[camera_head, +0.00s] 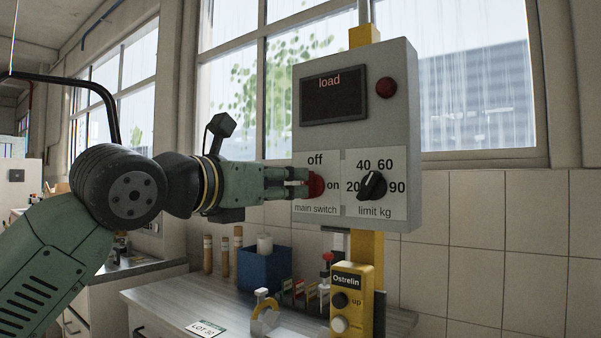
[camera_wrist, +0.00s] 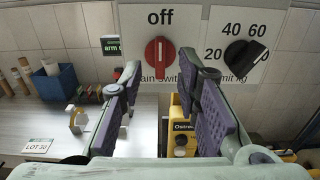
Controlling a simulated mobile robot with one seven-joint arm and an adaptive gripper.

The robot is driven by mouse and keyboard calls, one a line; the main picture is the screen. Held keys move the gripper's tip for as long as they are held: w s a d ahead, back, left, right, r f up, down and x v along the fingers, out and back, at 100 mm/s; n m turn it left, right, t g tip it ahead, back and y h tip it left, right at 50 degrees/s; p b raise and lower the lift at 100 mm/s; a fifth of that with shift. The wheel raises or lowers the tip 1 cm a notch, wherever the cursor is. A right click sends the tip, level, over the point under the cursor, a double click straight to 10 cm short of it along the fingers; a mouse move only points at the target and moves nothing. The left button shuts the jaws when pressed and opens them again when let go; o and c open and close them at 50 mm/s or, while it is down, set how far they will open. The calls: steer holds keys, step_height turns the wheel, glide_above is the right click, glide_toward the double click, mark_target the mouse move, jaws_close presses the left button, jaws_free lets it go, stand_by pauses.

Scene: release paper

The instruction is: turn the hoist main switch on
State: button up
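The main switch is a red rotary knob (camera_head: 316,186) on the lower left of the grey hoist box (camera_head: 405,135). In the wrist view the red knob (camera_wrist: 158,54) stands upright, its pale mark toward "off" above it. The "on" label is to its right in the head view. My gripper (camera_head: 302,182) is level with the knob and close to it; whether it touches cannot be told. In the wrist view my gripper (camera_wrist: 163,72) is open, its purple-padded fingers spread left and right of the knob with nothing between them.
The black limit knob (camera_head: 372,186) is close on the right, pointing up and right. Above are a dark "load" display (camera_head: 334,96) and a red dome (camera_head: 386,87). A yellow pendant (camera_head: 352,302) hangs below. A blue box (camera_head: 264,270) and small items stand on the counter.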

mark_target(303, 182)
steer(key=p+x, duration=0.1)
steer(key=x, duration=0.4)
jaws_close()
stand_by(0.3)
